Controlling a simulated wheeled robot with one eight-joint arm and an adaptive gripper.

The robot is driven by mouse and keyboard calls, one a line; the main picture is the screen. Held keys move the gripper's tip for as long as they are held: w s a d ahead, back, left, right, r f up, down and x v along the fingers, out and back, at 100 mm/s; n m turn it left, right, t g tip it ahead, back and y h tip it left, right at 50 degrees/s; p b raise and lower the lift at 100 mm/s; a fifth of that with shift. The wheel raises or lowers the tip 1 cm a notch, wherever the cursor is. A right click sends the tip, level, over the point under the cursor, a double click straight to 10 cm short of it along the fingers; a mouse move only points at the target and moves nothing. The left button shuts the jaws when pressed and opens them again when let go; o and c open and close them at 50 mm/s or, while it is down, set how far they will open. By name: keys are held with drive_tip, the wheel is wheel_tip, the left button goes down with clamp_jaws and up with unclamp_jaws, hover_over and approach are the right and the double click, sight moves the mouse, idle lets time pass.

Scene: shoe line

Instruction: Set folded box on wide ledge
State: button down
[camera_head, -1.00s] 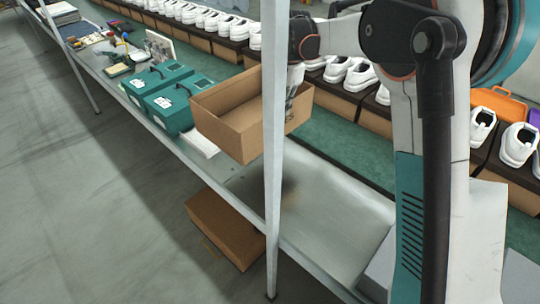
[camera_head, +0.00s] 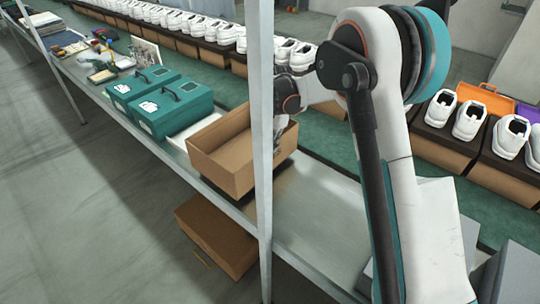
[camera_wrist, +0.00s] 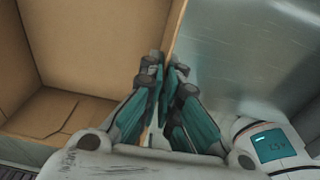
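The folded box (camera_head: 222,158) is an open brown cardboard box, upright at the ledge's front edge in the head view. In the wrist view, the box (camera_wrist: 70,55) fills the left side. My gripper (camera_wrist: 166,65) is shut on the box's wall, one finger on each side of it. In the head view the gripper is mostly hidden behind a post and the box. The wide ledge (camera_head: 325,215) is a long grey metal shelf. The box is very low over it or resting on it; I cannot tell which.
Two teal cases (camera_head: 178,108) stand on the ledge left of the box, close to it. A metal post (camera_head: 260,100) rises in front. Another brown box (camera_head: 215,235) is below the ledge. White shoes (camera_head: 470,118) on boxes line the back.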

drive_tip(key=shift+f+b, duration=0.4)
drive_tip(key=shift+f, duration=1.25)
drive_tip(key=shift+f, duration=0.2)
drive_tip(key=c, duration=1.8)
unclamp_jaws()
drive_tip(key=shift+r, duration=0.1)
